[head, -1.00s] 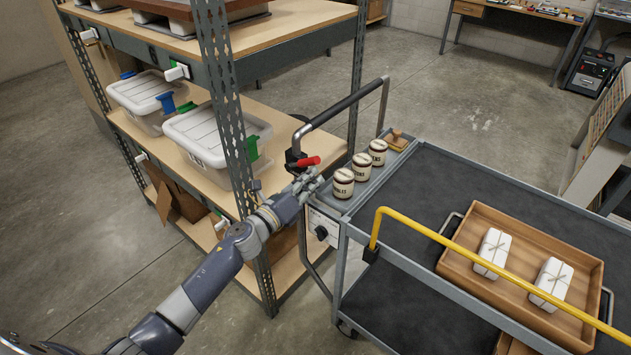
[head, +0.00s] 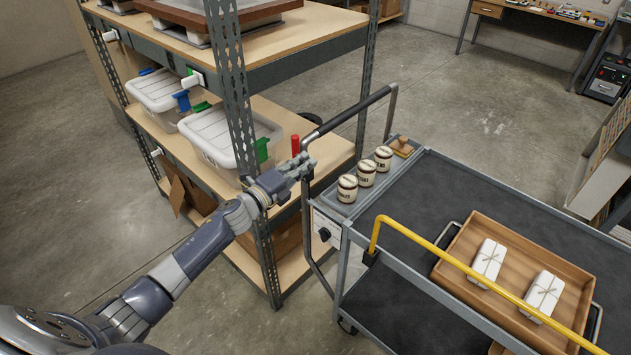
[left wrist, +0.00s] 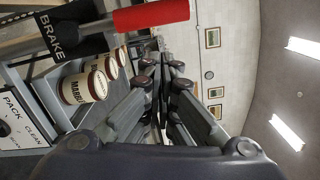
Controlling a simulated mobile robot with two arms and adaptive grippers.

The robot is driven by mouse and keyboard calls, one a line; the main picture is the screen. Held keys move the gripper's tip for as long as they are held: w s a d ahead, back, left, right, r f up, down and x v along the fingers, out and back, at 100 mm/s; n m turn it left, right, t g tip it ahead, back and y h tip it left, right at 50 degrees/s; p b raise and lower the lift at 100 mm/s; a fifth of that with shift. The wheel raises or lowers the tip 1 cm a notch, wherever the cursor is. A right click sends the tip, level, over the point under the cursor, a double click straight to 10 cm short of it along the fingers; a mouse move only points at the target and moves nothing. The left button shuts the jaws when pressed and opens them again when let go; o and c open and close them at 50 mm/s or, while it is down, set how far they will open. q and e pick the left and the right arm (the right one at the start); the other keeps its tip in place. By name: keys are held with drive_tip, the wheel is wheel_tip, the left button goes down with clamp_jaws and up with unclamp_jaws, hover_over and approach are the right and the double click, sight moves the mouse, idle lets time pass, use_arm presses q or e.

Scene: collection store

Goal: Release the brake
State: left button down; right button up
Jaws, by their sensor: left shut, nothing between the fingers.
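The red brake lever (head: 295,146) stands upright beside the cart's black push handle (head: 350,112). In the left wrist view its red grip (left wrist: 152,15) runs across the top, near a black label reading BRAKE (left wrist: 62,33). My left gripper (head: 304,165) is shut and empty, just below and beside the red grip. In the left wrist view its closed fingers (left wrist: 160,85) point away, below the red grip and apart from it. The lever's base is hidden behind the gripper in the head view. My right gripper is not in view.
The cart (head: 440,175) carries several things: three labelled jars (head: 366,173), a wooden-handled stamp (head: 402,146) and a wooden tray (head: 463,252) with two white wrapped parcels. A yellow rail (head: 470,274) crosses its near side. A shelf rack (head: 238,110) with lidded bins stands close at left.

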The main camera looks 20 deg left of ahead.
use_arm(q)
drive_tip(key=shift+w+a+r+n, duration=0.25)
drive_tip(key=shift+a+r+n, duration=0.1)
drive_tip(key=shift+a+n, duration=0.2)
drive_tip(key=shift+w+a+r+n, duration=0.2)
drive_tip(key=shift+a+r+n, duration=0.15)
drive_tip(key=shift+a+n, duration=0.15)
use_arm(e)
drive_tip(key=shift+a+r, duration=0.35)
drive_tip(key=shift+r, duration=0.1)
use_arm(q)
drive_tip(key=shift+a, duration=0.1)
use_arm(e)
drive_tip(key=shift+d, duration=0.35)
